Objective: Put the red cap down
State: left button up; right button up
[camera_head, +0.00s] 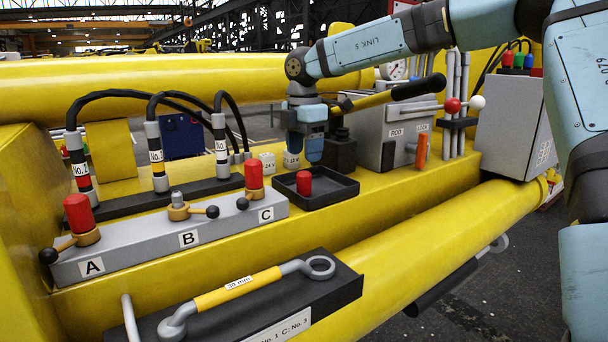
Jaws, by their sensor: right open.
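A red cap (304,184) stands upright in a shallow black tray (340,192) to the right of the grey block (150,243) marked A, B and C. My right gripper (303,152) is just above and behind this cap in the picture, pointing down, apart from it and holding nothing that I can see. Red caps also sit on fitting A (78,213) and fitting C (254,174). Fitting B (178,205) has no cap and shows a bare grey stub. My left gripper is not in view.
A yellow-handled 30 mm wrench (240,288) lies on a black holder in front. Hoses marked No.1, No.2 and No.3 stand behind the block. A grey box (384,130) with a black-handled lever is right of my gripper.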

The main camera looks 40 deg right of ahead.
aim_at(304, 172)
jog(key=shift+r, duration=2.15)
jog(key=shift+f, duration=0.1)
